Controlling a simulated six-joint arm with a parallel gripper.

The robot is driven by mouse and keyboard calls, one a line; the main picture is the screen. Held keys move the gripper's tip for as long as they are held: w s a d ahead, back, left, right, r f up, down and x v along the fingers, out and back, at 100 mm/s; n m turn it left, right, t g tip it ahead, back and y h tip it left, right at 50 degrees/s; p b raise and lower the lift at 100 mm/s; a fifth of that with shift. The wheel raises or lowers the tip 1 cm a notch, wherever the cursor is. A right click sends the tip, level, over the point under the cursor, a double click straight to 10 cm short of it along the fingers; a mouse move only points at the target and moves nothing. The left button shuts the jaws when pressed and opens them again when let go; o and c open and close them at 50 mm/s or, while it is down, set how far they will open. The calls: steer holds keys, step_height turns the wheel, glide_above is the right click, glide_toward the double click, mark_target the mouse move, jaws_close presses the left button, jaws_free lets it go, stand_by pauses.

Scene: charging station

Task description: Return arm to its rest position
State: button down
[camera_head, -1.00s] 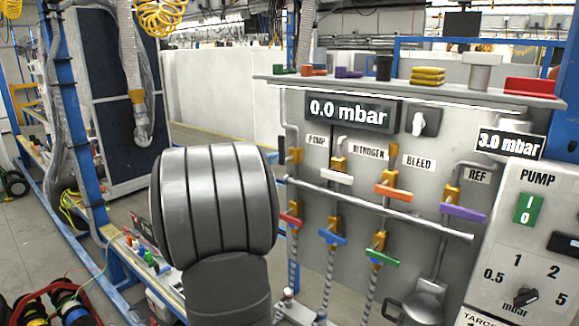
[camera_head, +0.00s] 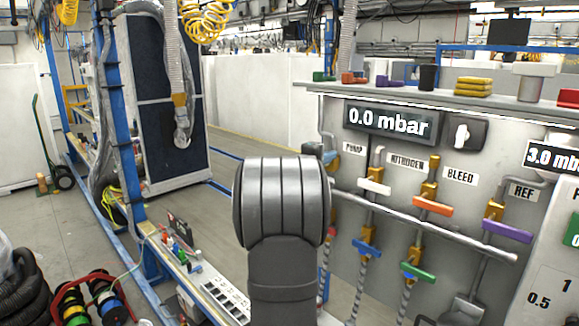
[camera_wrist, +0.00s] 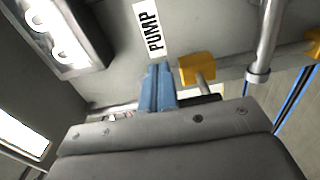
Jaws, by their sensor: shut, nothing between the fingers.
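My gripper (camera_wrist: 158,88) shows in the wrist view as two blue fingers pressed together beyond a grey body, with nothing between them. They point toward the grey panel, below the PUMP label (camera_wrist: 149,27) and just left of a yellow valve fitting (camera_wrist: 197,68). I cannot tell whether they touch anything. In the head view my grey arm (camera_head: 282,205) stands upright in front of the left end of the panel (camera_head: 395,165) and hides most of my gripper and part of the pump line.
The panel carries a 0.0 mbar display (camera_head: 388,122), a horizontal pipe (camera_head: 440,230) and white, orange, purple, blue and green valve handles. A shelf (camera_head: 420,100) with coloured items runs above. Left of my arm are a bench (camera_head: 215,290), cable reels (camera_head: 90,300) and open floor.

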stand_by(0.3)
steer(key=v, duration=1)
steer(key=w+a+x, duration=0.1)
steer(key=x, duration=0.9)
steer(key=shift+s+d+f, duration=1.15)
steer(key=shift+s+f, duration=0.1)
steer(key=shift+f, duration=0.2)
